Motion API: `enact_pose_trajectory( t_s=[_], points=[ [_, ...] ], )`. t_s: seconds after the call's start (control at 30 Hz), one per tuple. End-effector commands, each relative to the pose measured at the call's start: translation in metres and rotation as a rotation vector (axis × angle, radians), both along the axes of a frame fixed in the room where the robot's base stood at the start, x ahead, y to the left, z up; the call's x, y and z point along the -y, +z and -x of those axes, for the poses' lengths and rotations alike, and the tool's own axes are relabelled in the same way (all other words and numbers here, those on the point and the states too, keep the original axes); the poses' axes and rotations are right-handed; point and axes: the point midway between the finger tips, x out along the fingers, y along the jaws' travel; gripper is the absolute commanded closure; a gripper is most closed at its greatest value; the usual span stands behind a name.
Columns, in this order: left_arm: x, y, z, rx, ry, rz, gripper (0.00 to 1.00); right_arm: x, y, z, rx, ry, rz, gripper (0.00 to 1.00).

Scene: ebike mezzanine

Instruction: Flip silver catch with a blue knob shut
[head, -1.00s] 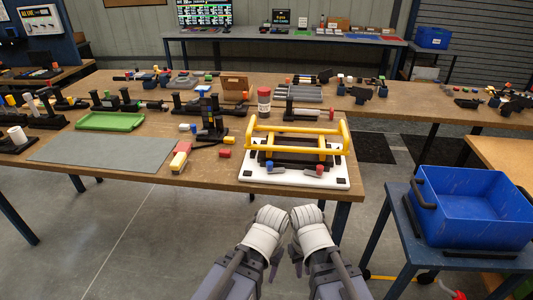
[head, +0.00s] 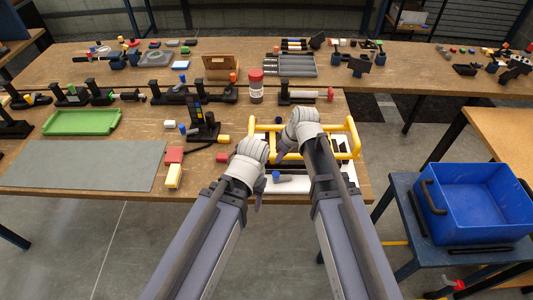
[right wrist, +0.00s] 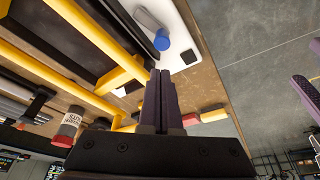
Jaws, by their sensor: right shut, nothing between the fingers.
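The silver catch (head: 290,179) with its blue knob (head: 276,176) sits on the front part of a white base plate with a yellow frame (head: 352,140). In the right wrist view, the silver catch (right wrist: 147,19) lies flat along the plate, and its blue knob (right wrist: 161,40) is just beyond my fingertips. My right gripper (head: 278,160) is over the yellow frame with its fingers pointing down; in the right wrist view it is shut and empty (right wrist: 162,72), apart from the knob in the picture. My left gripper (head: 260,200) is by the plate's left front corner; its jaw opening is unclear.
A red block (head: 222,157) and a red-and-yellow piece (head: 173,174) lie left of the plate. A red-capped bottle (head: 256,90) stands behind the frame. A blue bin (head: 475,200) sits on a stand at right. The grey mat (head: 85,165) is bare.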

Motion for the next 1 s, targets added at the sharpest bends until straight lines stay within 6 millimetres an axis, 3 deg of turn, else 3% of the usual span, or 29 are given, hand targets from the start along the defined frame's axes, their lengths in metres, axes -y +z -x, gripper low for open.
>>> enact_pose_trajectory(
  t_s=[0.57,1.0],
  points=[
    [0.000,-0.005,0.000,0.000,-0.001,0.000,0.41,-0.001,-0.005,-0.002,0.003,0.004,-0.002,1.00],
    [0.000,-0.053,0.000,0.000,-0.002,-0.001,0.41,-0.013,-0.053,-0.012,0.003,0.004,-0.002,1.00]
  ],
)
